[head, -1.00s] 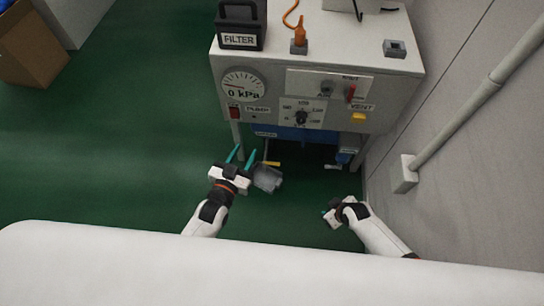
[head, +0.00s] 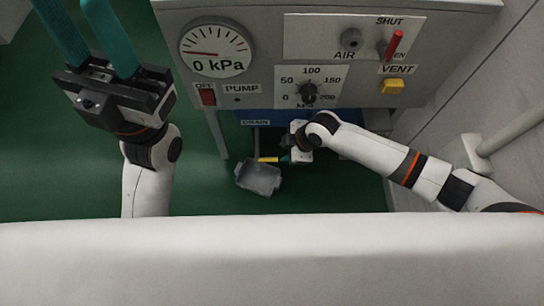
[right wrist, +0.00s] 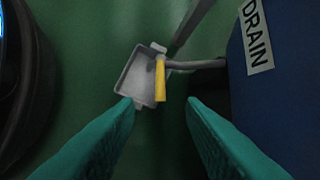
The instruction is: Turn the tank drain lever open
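The yellow drain lever (head: 267,159) is low under the cabinet, beside the DRAIN label (head: 254,122). In the right wrist view the lever (right wrist: 161,79) lies crosswise to its grey outlet pipe (right wrist: 200,65). The pipe comes out of the blue tank (right wrist: 290,110). My right gripper (head: 287,156) is just right of the lever in the head view, its fingers mostly hidden. In the right wrist view the gripper (right wrist: 159,102) is open, with the lever ahead between its fingertips and nothing gripped. My left gripper (head: 68,5) is open and empty at the upper left.
A grey tray (head: 258,178) is below the outlet on the green floor. The cabinet front above carries a gauge (head: 216,50), a dial (head: 308,93), a red lever (head: 394,45) and a yellow vent knob (head: 392,87). A wall with a pipe stands at the right.

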